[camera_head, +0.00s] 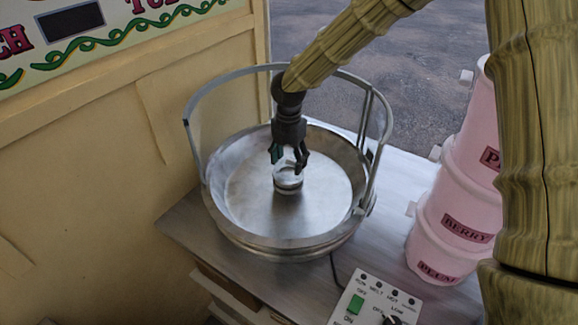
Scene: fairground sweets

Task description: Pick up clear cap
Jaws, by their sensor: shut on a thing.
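The wide metal bowl (225,232) of a candy floss machine stands on a metal counter, with a small round metal head (289,182) at its centre. My gripper (288,158) points down over this head. Its dark fingers are shut on the clear cap (287,165), which is see-through and hard to make out between them. The cap sits at the top of the head; I cannot tell whether it touches the head or is just above it.
A tall metal guard frame (189,140) rises around the bowl. A control box (375,302) with a green switch stands in front. Stacked pink labelled tubs (452,215) are at the right. A cream stall wall (85,170) is at the left.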

